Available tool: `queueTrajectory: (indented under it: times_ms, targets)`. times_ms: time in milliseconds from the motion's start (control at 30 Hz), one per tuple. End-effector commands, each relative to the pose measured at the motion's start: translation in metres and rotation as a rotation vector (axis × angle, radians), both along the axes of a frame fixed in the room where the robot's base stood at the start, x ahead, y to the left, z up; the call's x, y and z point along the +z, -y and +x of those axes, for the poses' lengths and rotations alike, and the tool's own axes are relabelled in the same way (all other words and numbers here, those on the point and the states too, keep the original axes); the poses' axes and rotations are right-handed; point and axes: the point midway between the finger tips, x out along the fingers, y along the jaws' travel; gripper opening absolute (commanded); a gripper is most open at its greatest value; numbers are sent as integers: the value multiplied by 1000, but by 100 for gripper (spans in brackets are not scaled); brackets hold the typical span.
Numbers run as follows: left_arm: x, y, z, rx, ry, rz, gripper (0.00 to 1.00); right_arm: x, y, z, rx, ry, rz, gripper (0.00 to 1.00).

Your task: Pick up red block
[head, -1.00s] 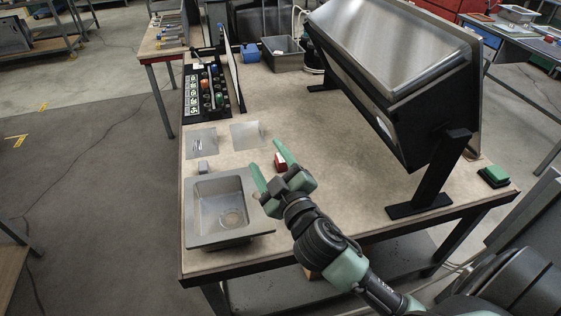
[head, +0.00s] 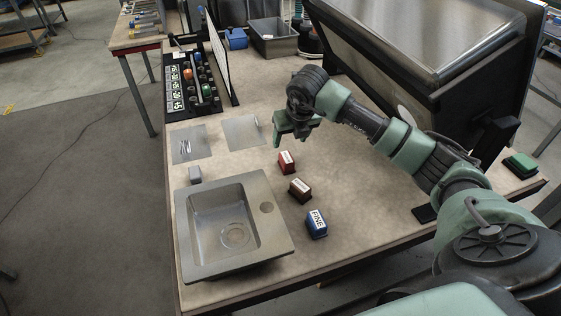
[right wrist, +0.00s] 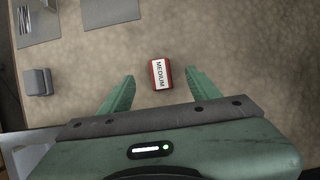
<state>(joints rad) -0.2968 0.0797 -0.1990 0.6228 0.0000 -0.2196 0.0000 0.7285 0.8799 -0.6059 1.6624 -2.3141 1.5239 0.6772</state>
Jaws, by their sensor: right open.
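The red block (head: 287,162) stands on the table, right of the sink's far corner. In the right wrist view the red block (right wrist: 154,75) has a white label reading MEDIUM and lies between the fingertips as seen from above. My right gripper (head: 292,138) is open and empty, pointing down above the block, apart from it. Its two green fingers also show in the right wrist view (right wrist: 160,77), one on each side of the block with gaps. My left gripper is not in view.
A brown block (head: 299,190) and a blue block (head: 316,224) labelled FINE stand nearer. A steel sink (head: 272,243) and a small grey block (head: 195,174) are to the left. A large tilted metal panel (head: 420,50) stands at right. Two thin plates (head: 240,130) lie behind.

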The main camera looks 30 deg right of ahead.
Motion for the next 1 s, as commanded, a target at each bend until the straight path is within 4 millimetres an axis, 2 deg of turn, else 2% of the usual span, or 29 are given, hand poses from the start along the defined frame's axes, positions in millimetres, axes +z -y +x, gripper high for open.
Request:
queueTrajectory:
  times_ms: [33, 133, 467, 733, 1000]
  targets:
    - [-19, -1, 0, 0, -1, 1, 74, -21, -1, -2, 2, -8, -3, 62]
    - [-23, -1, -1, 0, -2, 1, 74, -26, -1, -2, 0, -8, -5, 62]
    - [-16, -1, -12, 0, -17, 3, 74, -54, 0, 8, 3, -12, -2, 62]
    - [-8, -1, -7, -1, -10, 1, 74, -92, 2, 18, 2, -11, 1, 62]
    - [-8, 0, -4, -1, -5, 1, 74, -99, 2, 21, 5, -9, -1, 62]
